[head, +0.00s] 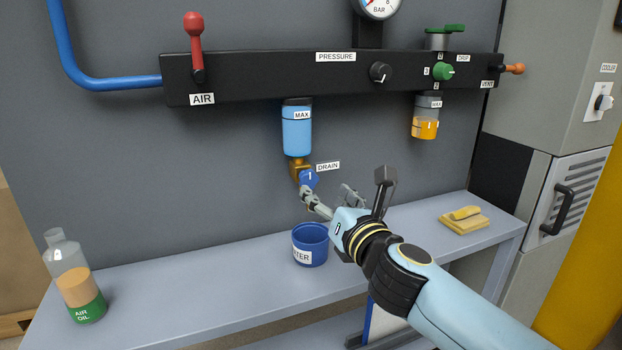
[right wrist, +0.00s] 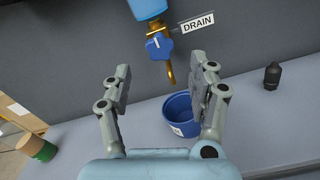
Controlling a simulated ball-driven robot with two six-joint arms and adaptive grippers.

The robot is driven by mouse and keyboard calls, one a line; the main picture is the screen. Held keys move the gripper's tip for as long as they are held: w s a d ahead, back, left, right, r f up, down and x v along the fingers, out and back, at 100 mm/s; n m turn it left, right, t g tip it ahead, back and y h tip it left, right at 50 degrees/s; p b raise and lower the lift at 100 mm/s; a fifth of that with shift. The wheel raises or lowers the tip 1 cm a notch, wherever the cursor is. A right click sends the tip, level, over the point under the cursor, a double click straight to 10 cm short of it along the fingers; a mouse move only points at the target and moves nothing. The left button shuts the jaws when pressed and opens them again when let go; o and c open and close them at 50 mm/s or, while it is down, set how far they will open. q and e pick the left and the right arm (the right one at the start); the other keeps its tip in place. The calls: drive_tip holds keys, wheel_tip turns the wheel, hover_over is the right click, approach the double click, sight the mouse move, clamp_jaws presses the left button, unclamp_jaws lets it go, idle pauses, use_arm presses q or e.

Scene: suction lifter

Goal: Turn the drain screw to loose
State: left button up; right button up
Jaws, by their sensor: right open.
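The drain screw (head: 308,179) is a blue knob with a white mark, on a brass fitting (head: 300,166) under the blue MAX bowl (head: 297,133). In the right wrist view the knob (right wrist: 159,46) has its white mark tilted, and a brass spout hangs beside it. My right gripper (head: 331,198) is open and empty. In the right wrist view its fingers (right wrist: 161,72) stand apart, with the knob showing between and beyond their tips. I cannot tell whether one finger touches it in the head view. My left gripper is not in view.
A blue WATER cup (head: 311,246) stands on the bench below the drain. An AIR OIL bottle (head: 76,278) stands at left, a folded yellow cloth (head: 464,220) at right. A small dark object (right wrist: 272,76) stands right of the cup. The DRAIN label (head: 328,166) sticks out near the knob.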

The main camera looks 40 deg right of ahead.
sight(310, 180)
drive_tip(key=x, duration=0.8)
drive_tip(key=shift+a, duration=0.1)
drive_tip(key=c, duration=1.2)
